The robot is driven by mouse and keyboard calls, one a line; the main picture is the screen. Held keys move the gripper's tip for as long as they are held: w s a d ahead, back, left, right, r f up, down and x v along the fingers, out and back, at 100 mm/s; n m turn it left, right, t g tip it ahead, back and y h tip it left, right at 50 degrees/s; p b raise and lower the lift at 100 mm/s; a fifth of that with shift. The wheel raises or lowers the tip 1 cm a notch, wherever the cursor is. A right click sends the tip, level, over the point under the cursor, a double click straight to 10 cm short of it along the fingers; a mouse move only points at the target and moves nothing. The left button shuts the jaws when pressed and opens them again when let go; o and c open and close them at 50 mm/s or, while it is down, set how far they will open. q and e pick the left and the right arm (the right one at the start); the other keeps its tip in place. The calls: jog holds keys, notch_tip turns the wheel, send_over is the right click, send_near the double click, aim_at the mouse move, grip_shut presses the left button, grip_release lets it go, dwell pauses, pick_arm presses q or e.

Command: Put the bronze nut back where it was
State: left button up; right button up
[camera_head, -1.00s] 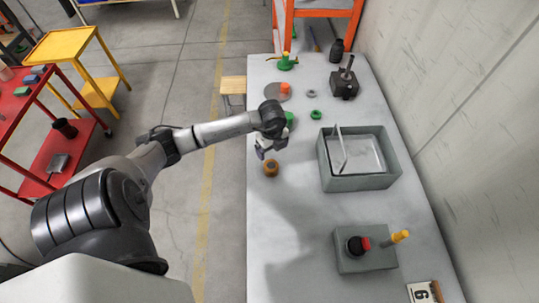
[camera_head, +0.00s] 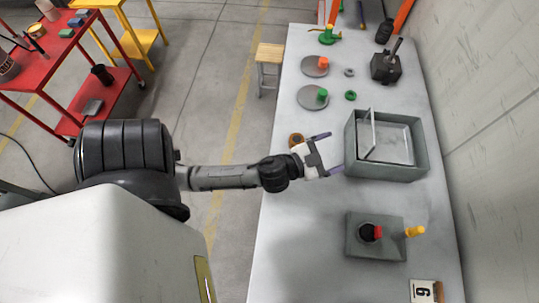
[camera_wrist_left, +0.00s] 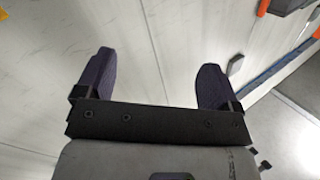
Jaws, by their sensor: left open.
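The bronze nut (camera_head: 296,139) stands on the table near its left edge, partly hidden behind my left gripper. My left gripper (camera_head: 330,153) is open and empty, its fingers pointing right in the head view, between the nut and the grey bin. Its purple-dark fingers also show spread apart in the left wrist view (camera_wrist_left: 153,78), with nothing between them and the pale wall behind. My right gripper is not in view.
A grey bin (camera_head: 350,150) with a tilted panel stands right of the gripper. Round plates with an orange post (camera_head: 322,63) and a green post (camera_head: 322,95) lie behind, with a grey nut (camera_head: 349,72) and green nut (camera_head: 351,95). A knobbed box (camera_head: 376,248) stands in front.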

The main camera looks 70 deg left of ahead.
pick_arm(q)
jog(key=s+d+f+g+h, duration=0.1)
jog(key=s+d+f+g, duration=0.2)
jog(key=s+f+g, duration=0.2)
jog(key=s+d+f+n+g+h, duration=0.1)
jog(key=s+d+f+g, duration=0.3)
jog(key=s+g, duration=0.5)
jog(key=s+f, duration=0.2)
jog(key=s, duration=0.3)
jog(key=shift+f, duration=0.3)
notch_tip(320, 180, up, 18)
jog(key=p, duration=1.7)
jog(key=shift+p, duration=0.4)
